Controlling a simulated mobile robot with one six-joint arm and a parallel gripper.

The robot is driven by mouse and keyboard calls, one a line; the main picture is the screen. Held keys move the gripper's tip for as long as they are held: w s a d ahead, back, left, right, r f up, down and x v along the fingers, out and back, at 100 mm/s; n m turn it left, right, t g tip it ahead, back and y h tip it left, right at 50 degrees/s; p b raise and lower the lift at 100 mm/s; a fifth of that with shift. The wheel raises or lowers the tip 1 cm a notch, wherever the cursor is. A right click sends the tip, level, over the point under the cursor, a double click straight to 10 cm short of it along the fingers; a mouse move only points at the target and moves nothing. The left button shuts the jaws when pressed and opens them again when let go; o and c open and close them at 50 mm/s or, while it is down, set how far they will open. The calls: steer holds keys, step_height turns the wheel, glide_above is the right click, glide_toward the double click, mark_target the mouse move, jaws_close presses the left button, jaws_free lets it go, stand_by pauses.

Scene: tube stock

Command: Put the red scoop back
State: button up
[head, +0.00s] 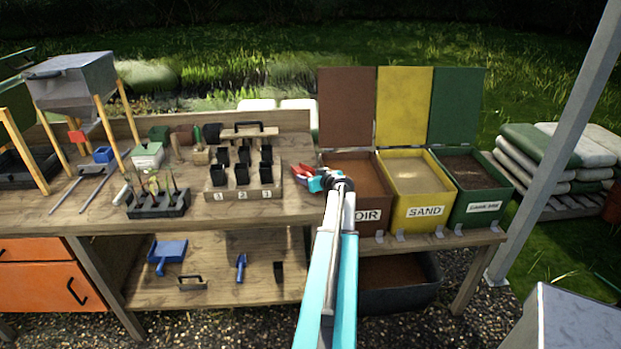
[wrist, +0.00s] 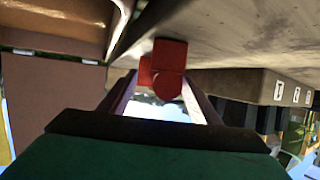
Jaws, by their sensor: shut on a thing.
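The red scoop (wrist: 168,68) is between the two fingers of my gripper (wrist: 165,98) in the wrist view, and the fingers are shut on it. In the head view the red scoop (head: 303,173) shows at the left end of my gripper (head: 314,180), by the right end of the wooden bench (head: 295,203) and beside the brown bin (head: 372,187). Part of the scoop is hidden by the gripper. I cannot tell whether the scoop touches the bench.
Brown, yellow (head: 428,211) and green (head: 483,208) bins stand open at right, lids raised. A numbered rack of black pots (head: 212,191) stands left of the gripper.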

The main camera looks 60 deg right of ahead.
steer(key=o, duration=1.3)
steer(key=shift+s+a, duration=0.1)
steer(key=shift+s, duration=0.05)
steer(key=b+v, duration=0.4)
steer(key=v, duration=0.9)
steer(key=shift+s+r+b, duration=0.15)
steer(key=shift+r+b, duration=0.05)
steer(key=shift+b, duration=0.15)
